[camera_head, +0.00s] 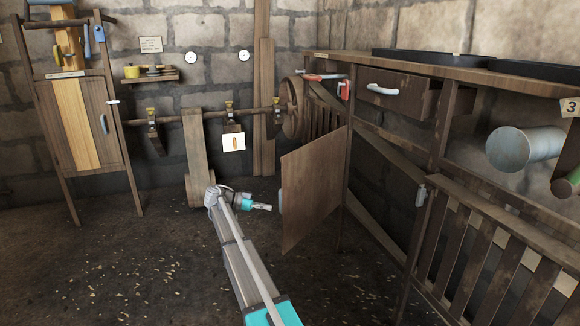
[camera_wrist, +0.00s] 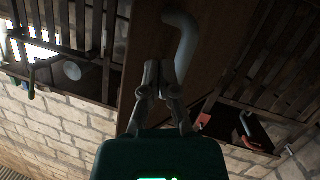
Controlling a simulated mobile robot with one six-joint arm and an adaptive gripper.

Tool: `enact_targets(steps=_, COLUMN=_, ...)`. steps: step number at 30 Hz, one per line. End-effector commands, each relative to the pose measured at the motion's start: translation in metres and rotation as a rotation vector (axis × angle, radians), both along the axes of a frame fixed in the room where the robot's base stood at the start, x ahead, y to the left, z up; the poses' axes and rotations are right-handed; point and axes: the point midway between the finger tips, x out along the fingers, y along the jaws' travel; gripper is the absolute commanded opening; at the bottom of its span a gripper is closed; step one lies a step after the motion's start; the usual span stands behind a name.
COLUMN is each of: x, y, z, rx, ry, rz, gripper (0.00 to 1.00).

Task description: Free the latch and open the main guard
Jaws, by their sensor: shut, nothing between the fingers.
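A brown wooden panel (camera_head: 316,188), which looks like the main guard, stands swung out from the bench frame. In the wrist view the panel (camera_wrist: 146,35) carries a grey bent handle (camera_wrist: 182,48). In the head view a pale part of this handle (camera_head: 280,201) shows at the panel's left edge. My gripper (camera_head: 268,207) is just left of that edge. In the wrist view my gripper (camera_wrist: 159,68) has its fingers together beside the handle and holds nothing; I cannot tell whether they touch it. A red part (camera_head: 343,89), possibly the latch, is on the frame above the panel.
A drawer with a pale handle (camera_head: 383,90) is under the bench top. A slatted guard (camera_head: 500,265) with a small grey catch (camera_head: 421,195) stands at right. A belt (camera_head: 197,150) hangs from the shaft behind my arm. Open floor (camera_head: 130,265) lies left.

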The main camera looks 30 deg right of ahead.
Motion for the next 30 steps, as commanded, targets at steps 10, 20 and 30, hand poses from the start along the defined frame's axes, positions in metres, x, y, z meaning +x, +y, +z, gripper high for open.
enact_targets(steps=10, x=-0.098, y=0.079, z=-0.020, rx=0.555, ry=0.256, rz=0.335, gripper=0.00)
enact_targets(steps=20, x=-0.187, y=0.172, z=-0.029, rx=1.006, ry=0.449, rz=0.797, gripper=0.00)
enact_targets(steps=30, x=-0.245, y=0.242, z=-0.023, rx=1.240, ry=0.533, rz=1.186, gripper=0.00)
